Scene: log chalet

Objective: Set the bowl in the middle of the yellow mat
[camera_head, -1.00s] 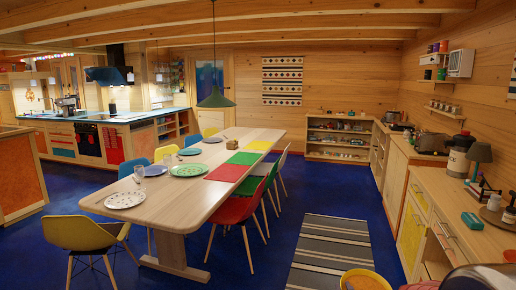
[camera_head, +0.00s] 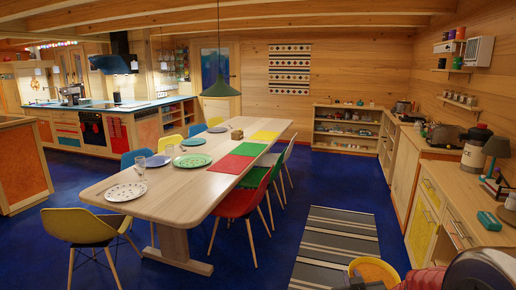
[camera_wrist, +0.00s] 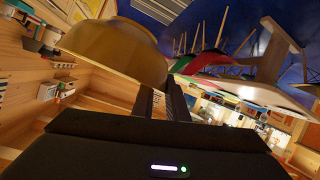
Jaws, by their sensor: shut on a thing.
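The yellow bowl (camera_head: 377,270) shows at the bottom edge of the head view, in front of the striped rug. In the wrist view the bowl (camera_wrist: 115,48) fills the upper left, tilted in that picture. My gripper (camera_wrist: 164,92) is shut on the bowl at its near side; the exact contact is partly hidden. The yellow mat (camera_head: 264,136) lies flat and empty on the long wooden table, beyond the green and red mats. The bowl is well apart from the mat.
The long table (camera_head: 160,203) carries plates and glasses, with chairs along both sides. A red chair (camera_head: 240,200) stands at its right side. The striped rug (camera_head: 335,250) lies on open blue floor between table and right-hand counter (camera_head: 462,220).

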